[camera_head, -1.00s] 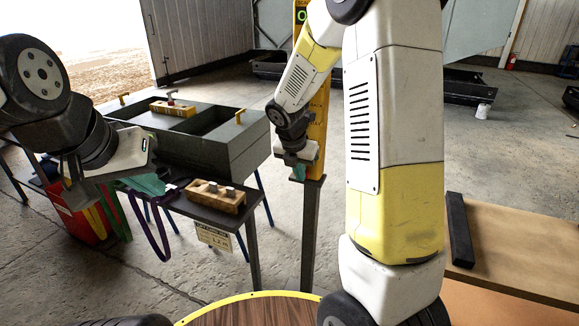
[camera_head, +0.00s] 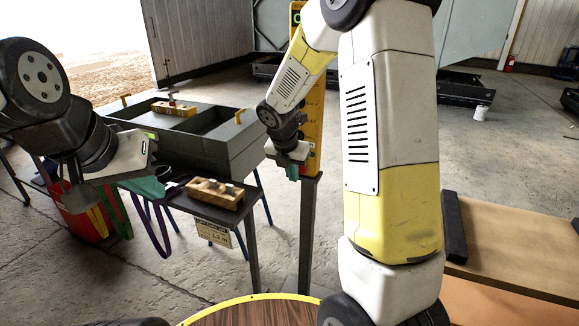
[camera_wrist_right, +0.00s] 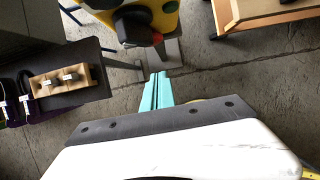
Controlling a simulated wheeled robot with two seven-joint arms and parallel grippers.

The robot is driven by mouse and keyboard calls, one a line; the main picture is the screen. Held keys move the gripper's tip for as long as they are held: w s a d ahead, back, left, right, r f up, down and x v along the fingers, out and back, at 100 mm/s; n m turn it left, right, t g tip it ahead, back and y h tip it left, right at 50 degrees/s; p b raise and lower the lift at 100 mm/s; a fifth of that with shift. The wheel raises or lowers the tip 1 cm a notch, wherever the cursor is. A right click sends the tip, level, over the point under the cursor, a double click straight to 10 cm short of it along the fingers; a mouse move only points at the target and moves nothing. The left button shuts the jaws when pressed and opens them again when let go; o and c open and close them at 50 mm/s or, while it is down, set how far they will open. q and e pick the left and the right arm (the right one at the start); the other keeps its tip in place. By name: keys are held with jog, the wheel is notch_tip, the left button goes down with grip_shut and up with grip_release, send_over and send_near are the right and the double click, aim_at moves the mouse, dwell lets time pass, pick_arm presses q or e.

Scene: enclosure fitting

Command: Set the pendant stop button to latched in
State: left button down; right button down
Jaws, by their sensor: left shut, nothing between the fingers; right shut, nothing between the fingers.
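In the right wrist view, a red button (camera_wrist_right: 157,38) sticks out on a dark round body at the lower end of a yellow housing (camera_wrist_right: 113,14). Whether it is latched in or out I cannot tell. In the head view, my right arm covers part of the yellow panel (camera_head: 314,118), and I cannot make out the red button there. My right gripper (camera_head: 293,172) is shut and empty in front of the panel's lower end. Its teal fingers (camera_wrist_right: 160,78) show just below the red button, apart from it in the picture. My left gripper (camera_head: 152,188) is shut and empty by the side table.
A green button (camera_wrist_right: 170,7) sits beside the dark body. A grey post (camera_head: 308,230) carries the panel. A grey open box (camera_head: 205,148) and a wooden block with metal pegs (camera_head: 215,193) stand to the left. A wooden table (camera_head: 515,245) stands at right.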

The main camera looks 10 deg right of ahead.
jog(key=v, duration=0.9)
jog(key=shift+r, duration=0.35)
jog(key=shift+s+a, duration=0.15)
jog(key=shift+a, duration=0.05)
jog(key=s+r+m+t+y, duration=0.1)
jog(key=s+r+m, duration=0.3)
jog(key=s+m, duration=0.7)
jog(key=s+d+r+m+t+y, duration=0.1)
jog(key=s+r+m+y, duration=0.2)
jog(key=s+m, duration=0.8)
jog(key=r+m, duration=0.1)
jog(key=m, duration=0.5)
jog(key=shift+d+m+t+y, duration=0.15)
jog(key=shift+m+t+y, duration=0.15)
jog(key=shift+t, duration=0.1)
jog(key=shift+s, duration=0.15)
